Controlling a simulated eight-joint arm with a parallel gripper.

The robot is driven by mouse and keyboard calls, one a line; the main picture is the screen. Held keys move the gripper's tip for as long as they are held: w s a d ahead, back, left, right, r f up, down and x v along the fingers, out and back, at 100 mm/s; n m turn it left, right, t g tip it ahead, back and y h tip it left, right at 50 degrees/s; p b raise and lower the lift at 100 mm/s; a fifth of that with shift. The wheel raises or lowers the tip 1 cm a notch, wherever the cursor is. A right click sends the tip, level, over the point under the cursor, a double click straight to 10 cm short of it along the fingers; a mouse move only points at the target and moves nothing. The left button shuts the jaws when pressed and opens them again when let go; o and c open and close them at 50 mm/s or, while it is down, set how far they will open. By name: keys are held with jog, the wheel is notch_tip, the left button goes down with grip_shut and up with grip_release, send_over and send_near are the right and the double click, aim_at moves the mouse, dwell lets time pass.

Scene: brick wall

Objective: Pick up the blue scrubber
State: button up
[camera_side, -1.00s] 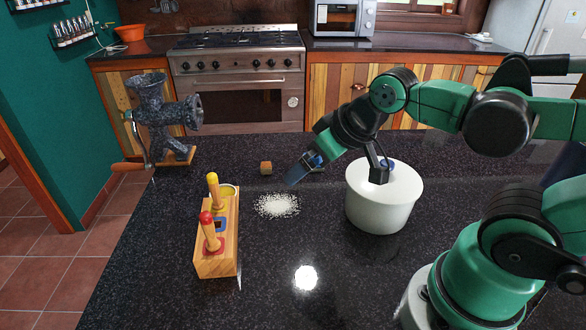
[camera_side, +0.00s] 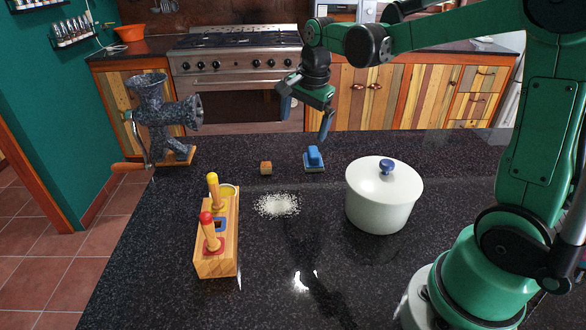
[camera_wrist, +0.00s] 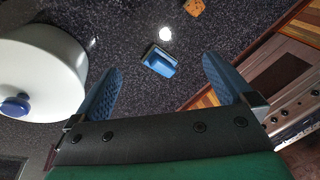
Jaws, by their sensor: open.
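The blue scrubber (camera_side: 314,158) lies on the dark countertop, behind and to the left of the white pot. It has a raised blue grip on top. It also shows in the wrist view (camera_wrist: 159,61), beyond my fingertips and between them in the picture. My gripper (camera_side: 305,118) is open and empty, in the air above the far part of the counter. In the wrist view its two blue fingers (camera_wrist: 160,82) are spread wide apart. Neither finger appears to touch the scrubber.
A white lidded pot (camera_side: 384,200) with a blue knob stands right of the scrubber. A small wooden block (camera_side: 266,168), a pile of white grains (camera_side: 277,205), a wooden peg stand (camera_side: 217,240) and a grinder (camera_side: 160,120) are to the left.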

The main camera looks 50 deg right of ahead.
aim_at(314, 151)
jog(key=w+d+f+m, duration=0.1)
jog(key=d+f+m, duration=0.1)
jog(key=m, duration=0.1)
jog(key=w+d+f+m+g, duration=0.1)
jog(key=d+f+m, duration=0.1)
jog(key=d+m, duration=0.1)
jog(key=w+d+f+m+g, duration=0.1)
jog(key=d+f+m, duration=0.1)
jog(key=m, duration=0.1)
jog(key=shift+d+f+m+y, duration=0.25)
jog(key=shift+f+m+y, duration=0.05)
jog(key=shift+f+m, duration=0.1)
jog(key=shift+d+f+g, duration=0.1)
jog(key=shift+f+g, duration=0.2)
jog(key=shift+f, duration=2.7)
jog(key=c, duration=1.1)
notch_tip(314, 151, up, 20)
jog(key=shift+r, duration=0.1)
